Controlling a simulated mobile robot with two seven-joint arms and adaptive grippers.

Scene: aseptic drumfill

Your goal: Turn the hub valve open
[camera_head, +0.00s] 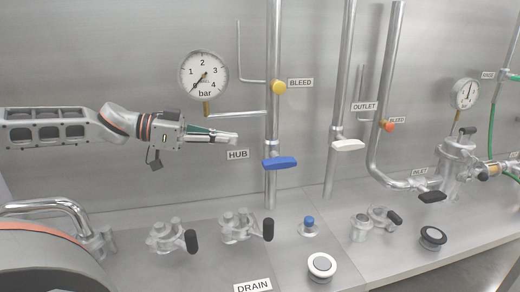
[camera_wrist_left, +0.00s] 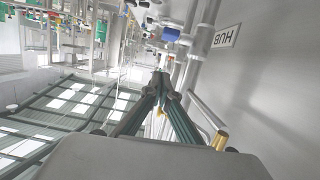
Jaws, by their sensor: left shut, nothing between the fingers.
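The hub valve has a blue lever handle (camera_head: 280,162) on a vertical steel pipe, beside the HUB label (camera_head: 238,154). The handle lies roughly crosswise to the pipe. My left gripper (camera_head: 234,138) comes in from the left, shut and empty. My right gripper is not in view.
A pressure gauge (camera_head: 203,76) and its thin pipe are above my left gripper. A yellow bleed knob (camera_head: 278,87) is higher on the hub pipe. The outlet's white handle (camera_head: 347,145) is to the right. Several black-handled clamps and a drain cap (camera_head: 321,266) are on the bench below.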

